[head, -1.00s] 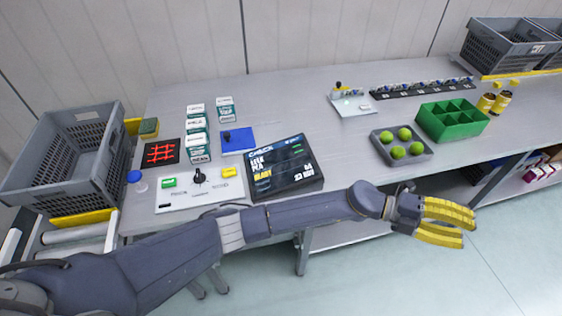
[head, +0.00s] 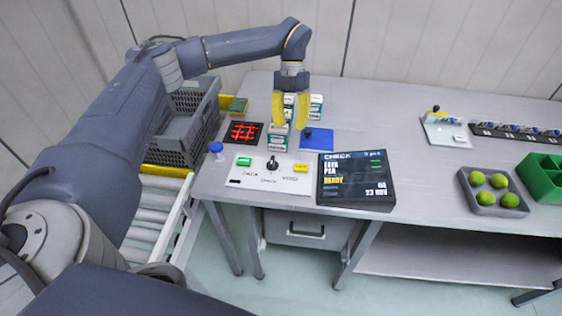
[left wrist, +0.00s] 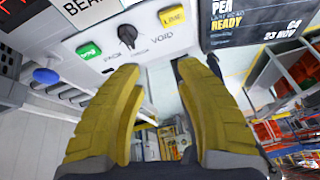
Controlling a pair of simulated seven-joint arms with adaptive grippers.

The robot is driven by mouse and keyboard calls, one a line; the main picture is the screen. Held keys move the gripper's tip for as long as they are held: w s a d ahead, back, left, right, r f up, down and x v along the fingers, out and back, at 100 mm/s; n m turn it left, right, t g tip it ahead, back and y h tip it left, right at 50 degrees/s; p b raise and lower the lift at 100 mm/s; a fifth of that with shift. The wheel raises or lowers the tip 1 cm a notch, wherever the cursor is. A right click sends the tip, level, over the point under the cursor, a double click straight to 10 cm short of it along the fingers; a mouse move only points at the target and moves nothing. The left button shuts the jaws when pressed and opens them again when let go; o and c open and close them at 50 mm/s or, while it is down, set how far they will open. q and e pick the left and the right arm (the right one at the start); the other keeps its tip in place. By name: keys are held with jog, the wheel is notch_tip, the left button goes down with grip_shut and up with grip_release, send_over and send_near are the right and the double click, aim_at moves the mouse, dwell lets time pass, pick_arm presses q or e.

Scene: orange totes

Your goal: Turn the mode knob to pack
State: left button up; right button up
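The mode knob (head: 272,164) is a small black knob on a white panel (head: 262,187) with the labels PACK, CHECK and VOID. In the left wrist view the knob (left wrist: 127,34) stands just beyond my fingers. My left gripper (head: 291,125) has yellow fingers pointing down, above and behind the panel in the head view. In the left wrist view its fingers (left wrist: 160,75) are spread with nothing between them. The knob appears apart from the fingers. A dark screen (head: 355,180) right of the panel reads CHECK at its top. My right gripper is not in view.
A green button (head: 244,161) and a yellow button (head: 301,168) flank the knob. White-and-green boxes (head: 277,143) stand by the fingers. A blue pad (head: 318,138) and a red-grid pad (head: 243,133) lie nearby. A grey crate (head: 188,130) is at left.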

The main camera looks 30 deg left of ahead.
aim_at(272, 160)
pick_arm(q)
jog(key=a+r+n, duration=0.2)
jog(key=a+n, duration=0.1)
jog(key=a, duration=0.3)
jog(key=shift+y, duration=0.3)
jog(key=x, duration=1.6)
jog(key=shift+w+d+f, duration=0.15)
jog(key=shift+d+f, duration=0.05)
jog(key=shift+f, duration=0.05)
grip_shut()
